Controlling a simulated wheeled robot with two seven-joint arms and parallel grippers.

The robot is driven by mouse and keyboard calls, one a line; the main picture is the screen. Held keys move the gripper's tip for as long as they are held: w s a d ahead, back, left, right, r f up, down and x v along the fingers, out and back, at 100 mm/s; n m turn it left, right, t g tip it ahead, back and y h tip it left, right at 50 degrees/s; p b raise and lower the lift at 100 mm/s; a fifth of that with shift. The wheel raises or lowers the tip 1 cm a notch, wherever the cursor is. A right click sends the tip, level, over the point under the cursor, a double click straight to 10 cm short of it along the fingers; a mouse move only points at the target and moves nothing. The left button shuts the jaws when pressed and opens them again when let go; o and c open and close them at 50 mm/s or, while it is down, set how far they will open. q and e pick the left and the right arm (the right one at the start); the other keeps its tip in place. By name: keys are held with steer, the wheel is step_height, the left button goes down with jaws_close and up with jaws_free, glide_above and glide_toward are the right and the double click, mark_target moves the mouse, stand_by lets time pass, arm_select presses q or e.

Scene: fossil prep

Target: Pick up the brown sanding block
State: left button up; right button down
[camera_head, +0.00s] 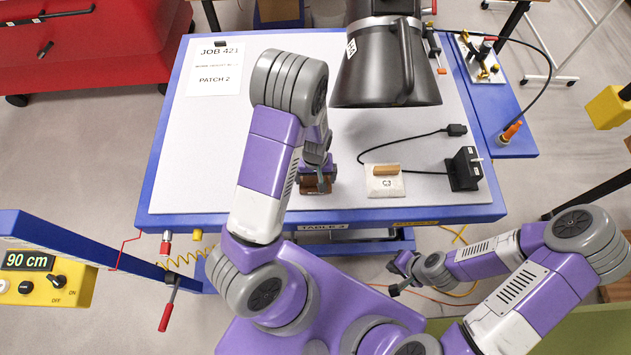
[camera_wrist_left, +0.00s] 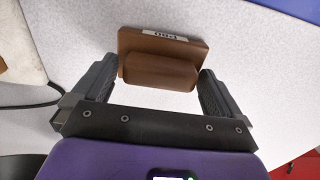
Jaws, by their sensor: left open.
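The brown sanding block (camera_head: 314,186) lies on the white table top, just below my left gripper (camera_head: 318,168) in the head view, which partly hides it. In the left wrist view the block (camera_wrist_left: 165,42) shows a flat base with a pale label and a raised brown grip. My left gripper (camera_wrist_left: 157,82) is open there, with one finger on each side of the raised grip and a narrow gap at the left. My right gripper (camera_head: 399,272) is low in front of the table, away from the block; its jaw opening is too small to judge.
A cream block with a tan grip (camera_head: 384,186) lies right of the brown one. A black adapter (camera_head: 464,170) with a cable stands farther right. A large dark canister (camera_head: 385,65) hangs over or stands at the table's back.

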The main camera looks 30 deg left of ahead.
arm_select(q)
steer(key=c, duration=1.2)
step_height(320, 180, up, 10)
steer(key=shift+p, duration=0.55)
